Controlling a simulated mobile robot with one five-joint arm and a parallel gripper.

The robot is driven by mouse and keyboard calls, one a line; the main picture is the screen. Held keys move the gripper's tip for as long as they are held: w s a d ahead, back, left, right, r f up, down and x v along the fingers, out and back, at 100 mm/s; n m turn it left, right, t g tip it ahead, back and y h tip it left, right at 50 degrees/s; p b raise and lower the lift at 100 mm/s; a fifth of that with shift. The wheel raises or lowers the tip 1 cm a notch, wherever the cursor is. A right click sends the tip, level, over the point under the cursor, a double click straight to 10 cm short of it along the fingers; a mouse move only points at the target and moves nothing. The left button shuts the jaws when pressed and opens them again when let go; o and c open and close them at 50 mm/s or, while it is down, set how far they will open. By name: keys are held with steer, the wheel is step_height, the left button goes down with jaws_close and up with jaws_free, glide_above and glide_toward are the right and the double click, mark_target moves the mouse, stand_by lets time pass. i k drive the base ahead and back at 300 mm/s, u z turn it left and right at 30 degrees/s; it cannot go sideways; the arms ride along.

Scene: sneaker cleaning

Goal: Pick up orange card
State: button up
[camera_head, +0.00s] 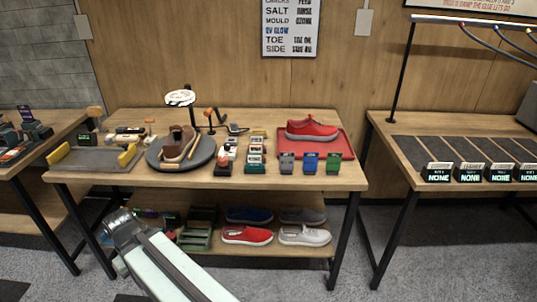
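I cannot clearly make out an orange card in the head view. Small orange-coloured items show on the middle table (345,178): an orange-topped tool (209,112) stands behind the round dark turntable (154,161), and a smaller orange-topped item (150,123) is left of it. On the left table, a small item with an orange-red face (11,155) lies near the front; I cannot tell whether it is a card. My pale arm reaches up from the bottom of the picture, in front of the middle table's left part.
A brown shoe (180,143) sits on the turntable. A red sneaker (311,129) is on a red tray (345,147), behind grey, blue and green holders. Several shoes stand on the lower shelf. The right table (390,128) holds dark "NONE" stands (437,174). Carpet is clear between the tables.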

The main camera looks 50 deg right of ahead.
mark_target(253, 149)
steer(key=z, duration=0.15)
steer(key=i, duration=0.85)
